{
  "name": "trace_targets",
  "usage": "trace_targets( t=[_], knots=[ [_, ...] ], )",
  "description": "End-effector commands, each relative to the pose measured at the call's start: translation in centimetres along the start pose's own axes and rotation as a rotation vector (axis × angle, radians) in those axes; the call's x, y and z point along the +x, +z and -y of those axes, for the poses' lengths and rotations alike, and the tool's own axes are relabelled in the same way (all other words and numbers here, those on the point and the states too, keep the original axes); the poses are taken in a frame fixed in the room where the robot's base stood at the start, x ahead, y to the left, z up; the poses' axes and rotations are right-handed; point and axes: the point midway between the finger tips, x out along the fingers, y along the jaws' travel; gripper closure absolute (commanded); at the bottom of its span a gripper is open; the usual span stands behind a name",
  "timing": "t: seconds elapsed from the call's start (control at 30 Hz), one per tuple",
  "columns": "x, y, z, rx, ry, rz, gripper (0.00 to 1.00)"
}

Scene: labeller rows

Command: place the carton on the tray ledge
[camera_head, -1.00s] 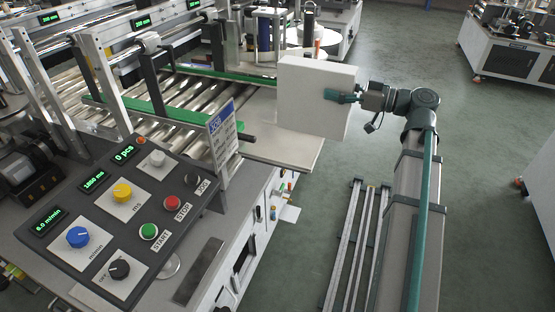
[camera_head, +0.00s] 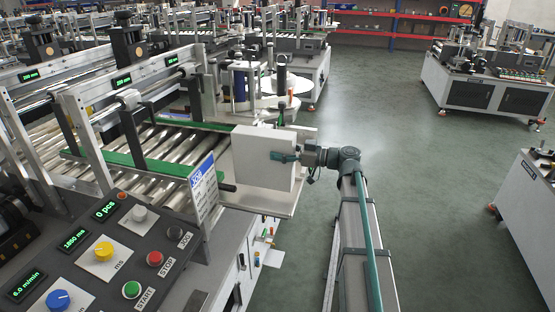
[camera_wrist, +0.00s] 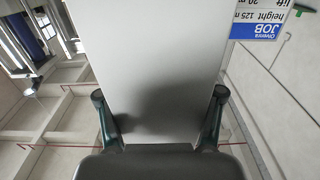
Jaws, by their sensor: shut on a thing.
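The carton (camera_head: 262,158) is a plain pale box held upright at the end of the roller conveyor. It also fills the middle of the wrist view (camera_wrist: 150,60). My gripper (camera_head: 284,157) reaches it from the right and is shut on its near side; in the wrist view the two fingers (camera_wrist: 160,118) sit on either side of it. The tray ledge (camera_head: 283,208) is the flat pale plate at the conveyor's end, below and around the carton. The carton hides part of the ledge, and I cannot tell whether its bottom edge touches it.
The job sign (camera_head: 202,187) stands close to the carton's left. The control panel (camera_head: 120,255) with knobs and buttons is at the front left. Green side guides (camera_head: 105,158) flank the rollers. Open floor (camera_head: 400,200) lies to the right.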

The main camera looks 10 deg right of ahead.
Motion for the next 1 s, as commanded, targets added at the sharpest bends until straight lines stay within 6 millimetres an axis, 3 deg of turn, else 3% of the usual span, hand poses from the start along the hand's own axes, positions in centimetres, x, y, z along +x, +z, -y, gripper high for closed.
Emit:
trace_targets(
  t=[0.27, 0.53, 0.97, 1.0],
  knots=[
    [0.9, 1.3, -0.8, 0.001, 0.0, -0.001, 0.83],
    [0.9, 4.4, -0.8, 0.0, 0.001, -0.001, 0.83],
    [0.9, 4.8, -0.8, -0.001, 0.0, -0.002, 0.83],
    [0.9, 4.8, -0.8, -0.001, 0.0, 0.0, 0.31]
  ],
)
